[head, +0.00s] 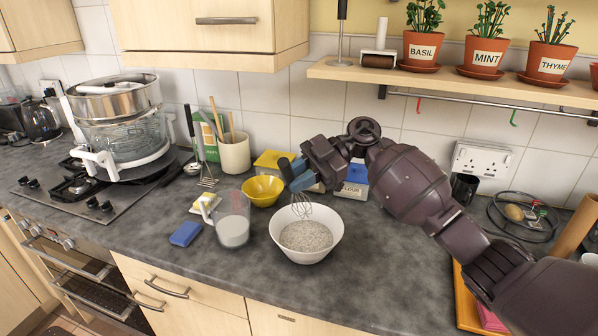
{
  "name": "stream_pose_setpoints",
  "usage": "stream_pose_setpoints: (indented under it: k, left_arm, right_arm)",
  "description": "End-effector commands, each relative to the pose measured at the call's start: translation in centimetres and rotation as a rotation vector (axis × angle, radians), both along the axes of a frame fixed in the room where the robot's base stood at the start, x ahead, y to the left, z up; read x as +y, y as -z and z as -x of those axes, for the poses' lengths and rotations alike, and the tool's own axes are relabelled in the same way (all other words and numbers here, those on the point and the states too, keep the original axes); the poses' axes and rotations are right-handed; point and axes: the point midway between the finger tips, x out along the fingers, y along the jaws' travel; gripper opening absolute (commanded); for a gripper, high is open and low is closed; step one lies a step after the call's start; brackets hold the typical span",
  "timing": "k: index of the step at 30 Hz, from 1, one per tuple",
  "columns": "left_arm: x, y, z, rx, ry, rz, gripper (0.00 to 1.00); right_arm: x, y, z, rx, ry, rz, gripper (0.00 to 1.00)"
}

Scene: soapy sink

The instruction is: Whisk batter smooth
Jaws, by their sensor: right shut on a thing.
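A white bowl (321,250) stands on the dark counter near its front edge. It holds pale, speckled batter (306,236) with a grainy-looking surface. My right gripper (293,172) is above the back left of the bowl, shut on the whisk. The wire whisk (302,208) hangs from the gripper, its loops at the bowl's back rim and over the batter; whether the tip touches the batter is hard to tell. The gripper covers most of the whisk's handle. My left gripper is not in view.
A clear jug (232,222) with white contents stands left of the bowl, by a yellow bowl (263,190) and a blue sponge (186,234). A flour box (354,182) stands behind. A shelf with potted herbs (484,50) overhangs. The front counter is clear.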

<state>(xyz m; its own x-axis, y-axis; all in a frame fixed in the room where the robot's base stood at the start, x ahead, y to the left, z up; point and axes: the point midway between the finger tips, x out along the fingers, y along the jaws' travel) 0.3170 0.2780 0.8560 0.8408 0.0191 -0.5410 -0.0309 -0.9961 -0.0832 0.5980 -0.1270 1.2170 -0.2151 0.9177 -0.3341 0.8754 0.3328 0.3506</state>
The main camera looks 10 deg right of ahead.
Motion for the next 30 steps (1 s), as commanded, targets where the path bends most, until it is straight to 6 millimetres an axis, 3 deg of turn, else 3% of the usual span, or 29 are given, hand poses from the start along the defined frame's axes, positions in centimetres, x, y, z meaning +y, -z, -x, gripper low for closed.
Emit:
stream_pose_setpoints:
  k: [13, 30]
  left_arm:
    - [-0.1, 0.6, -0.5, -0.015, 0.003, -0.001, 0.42]
    - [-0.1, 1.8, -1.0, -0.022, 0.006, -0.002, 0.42]
  right_arm:
    - [1.1, 2.0, 1.8, -0.001, 0.001, -0.001, 0.00]
    - [0.0, 5.2, 0.0, -0.001, 0.001, 0.000, 0.00]
